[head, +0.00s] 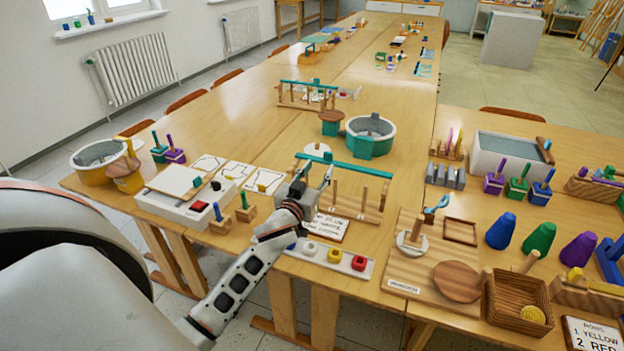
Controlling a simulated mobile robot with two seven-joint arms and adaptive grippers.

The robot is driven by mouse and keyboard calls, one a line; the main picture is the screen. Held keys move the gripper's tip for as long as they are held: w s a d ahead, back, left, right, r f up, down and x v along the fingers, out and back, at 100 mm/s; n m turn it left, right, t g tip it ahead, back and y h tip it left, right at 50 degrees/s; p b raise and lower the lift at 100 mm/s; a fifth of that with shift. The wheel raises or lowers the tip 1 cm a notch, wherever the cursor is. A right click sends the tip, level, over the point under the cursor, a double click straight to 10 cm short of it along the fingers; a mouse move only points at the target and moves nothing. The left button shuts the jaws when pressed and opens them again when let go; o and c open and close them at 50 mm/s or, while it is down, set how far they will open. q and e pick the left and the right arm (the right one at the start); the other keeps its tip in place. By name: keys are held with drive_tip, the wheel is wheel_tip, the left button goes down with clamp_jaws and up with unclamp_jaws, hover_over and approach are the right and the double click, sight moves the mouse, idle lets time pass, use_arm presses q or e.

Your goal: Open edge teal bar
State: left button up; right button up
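A long teal bar (358,170) lies across the top of a low wooden rack with upright posts (357,200) near the front edge of the table. My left gripper (316,176) is at the left end of this bar, its fingers spread apart and pointing away from me. It hides the rack's left part, and I cannot tell whether a finger touches the bar. A second teal bar (309,84) tops a similar rack farther back. My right gripper is out of view.
A round grey-and-teal container (370,133) stands behind the near rack. A tray with coloured pieces (328,260) lies in front, and a white box (183,195) stands left. A wooden board with a disc (418,272) is to the right.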

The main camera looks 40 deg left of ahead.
use_arm(q)
drive_tip(key=shift+v, duration=2.35)
drive_tip(key=shift+a, duration=0.1)
